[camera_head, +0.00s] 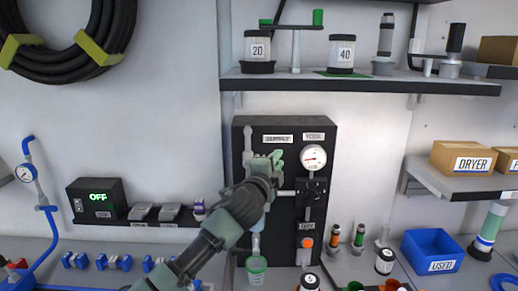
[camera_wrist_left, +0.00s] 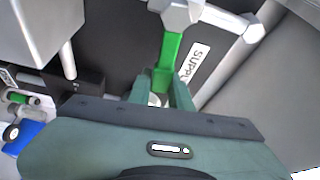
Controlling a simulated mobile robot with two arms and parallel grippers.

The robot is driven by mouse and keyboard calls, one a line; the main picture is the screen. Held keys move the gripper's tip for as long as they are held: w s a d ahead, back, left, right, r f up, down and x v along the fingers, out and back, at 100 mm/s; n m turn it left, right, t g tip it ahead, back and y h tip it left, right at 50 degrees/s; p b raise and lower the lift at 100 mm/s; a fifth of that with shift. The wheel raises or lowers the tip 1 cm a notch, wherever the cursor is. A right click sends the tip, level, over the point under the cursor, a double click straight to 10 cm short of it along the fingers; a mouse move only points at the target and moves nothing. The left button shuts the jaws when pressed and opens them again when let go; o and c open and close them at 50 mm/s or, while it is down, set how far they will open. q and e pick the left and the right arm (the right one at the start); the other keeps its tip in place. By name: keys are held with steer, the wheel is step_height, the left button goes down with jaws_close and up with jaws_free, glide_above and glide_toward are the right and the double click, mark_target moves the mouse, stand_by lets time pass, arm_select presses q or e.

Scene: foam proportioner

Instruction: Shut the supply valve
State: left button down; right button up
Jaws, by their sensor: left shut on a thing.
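The supply valve has a bright green lever handle (camera_wrist_left: 171,50), seen in the left wrist view, joined to a pale metal fitting (camera_wrist_left: 177,14). The SUPPLY label (camera_wrist_left: 198,64) is beside it on the black panel; the label also shows in the head view (camera_head: 278,138). My left gripper (camera_wrist_left: 161,88) is shut on the green handle, with its grey-green fingers on either side of its lower end. In the head view my left gripper (camera_head: 272,158) is in front of the panel's upper left and hides most of the valve. My right gripper is in neither view.
A round gauge (camera_head: 313,157) and an orange button (camera_head: 307,242) are on the black panel (camera_head: 319,212). A shelf (camera_head: 360,84) with weights runs above. A blue bin (camera_head: 432,251) is at the right.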

arm_select(q)
steer(key=shift+f+m+p, duration=0.3)
steer(key=shift+m+p, duration=0.1)
steer(key=shift+p, duration=0.1)
steer(key=shift+f+m+g+p, duration=0.3)
steer(key=shift+f, duration=0.1)
steer(key=c, duration=1.5)
jaws_free()
steer(key=shift+o, duration=1.1)
